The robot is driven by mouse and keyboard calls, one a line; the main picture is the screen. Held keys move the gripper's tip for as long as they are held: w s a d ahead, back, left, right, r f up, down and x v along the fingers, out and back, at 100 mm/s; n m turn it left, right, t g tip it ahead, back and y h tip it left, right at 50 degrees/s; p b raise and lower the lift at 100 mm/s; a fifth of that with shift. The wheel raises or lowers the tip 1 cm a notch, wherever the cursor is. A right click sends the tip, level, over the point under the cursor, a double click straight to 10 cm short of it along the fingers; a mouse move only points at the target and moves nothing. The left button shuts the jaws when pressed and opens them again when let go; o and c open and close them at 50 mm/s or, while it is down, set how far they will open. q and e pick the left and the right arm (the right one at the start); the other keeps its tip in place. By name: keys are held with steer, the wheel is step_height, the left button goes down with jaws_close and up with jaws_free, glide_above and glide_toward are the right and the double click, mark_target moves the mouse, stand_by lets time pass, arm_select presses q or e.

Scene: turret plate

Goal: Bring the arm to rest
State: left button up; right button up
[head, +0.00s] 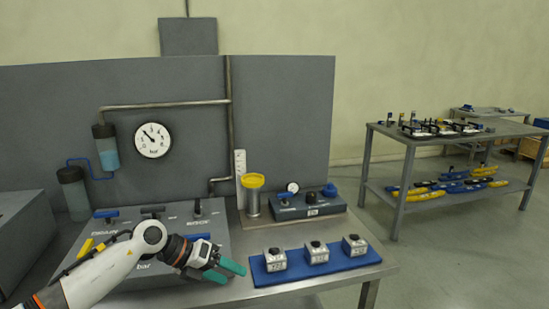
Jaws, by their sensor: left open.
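My left arm comes in from the lower left, in front of a grey sloped panel (215,226) with several levers. My left gripper (228,272) has green-tipped fingers, is open and holds nothing. It hovers over the front of the steel bench (236,291), left of a blue mat (262,282). The levers at the panel's top stand behind the arm; part of the panel's front is hidden by it. My right gripper is not in view.
Several small grey blocks (316,252) stand on the blue mat. Behind are a yellow-topped cylinder (253,182) and a dark box (309,206) with a small gauge. A large round gauge (152,141) hangs on the back panel. Another table (408,139) stands at the right across open floor.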

arm_select(q)
steer(key=s+d+r+n+t+h, duration=0.5)
steer(key=d+r+n+t+h, duration=0.15)
steer(key=d+n+t, duration=0.4)
steer(key=s+a+f+n+t+y, duration=0.25)
steer(key=a+f+n+y, duration=0.45)
steer(key=n, duration=0.4)
steer(key=s+a+f+n+t+y, duration=0.1)
steer(key=s+a+f+n+y, duration=0.3)
steer(key=a+n+y, duration=0.5)
steer(key=s+a+f+n+g, duration=0.25)
steer(key=s+f+g, duration=0.45)
steer(key=s, duration=0.5)
steer(key=s+a+f+n+g, duration=0.1)
steer(key=s+f+n+g, duration=0.45)
steer(key=s, duration=0.65)
step_height(320, 180, down, 29)
steer(key=s+m+g, duration=0.2)
steer(key=s+a+f, duration=0.3)
steer(key=s+f, duration=1.1)
steer(key=s, duration=0.1)
steer(key=shift+s+f+g, duration=0.2)
steer(key=shift+s+g, duration=0.15)
steer(key=shift+g, duration=0.1)
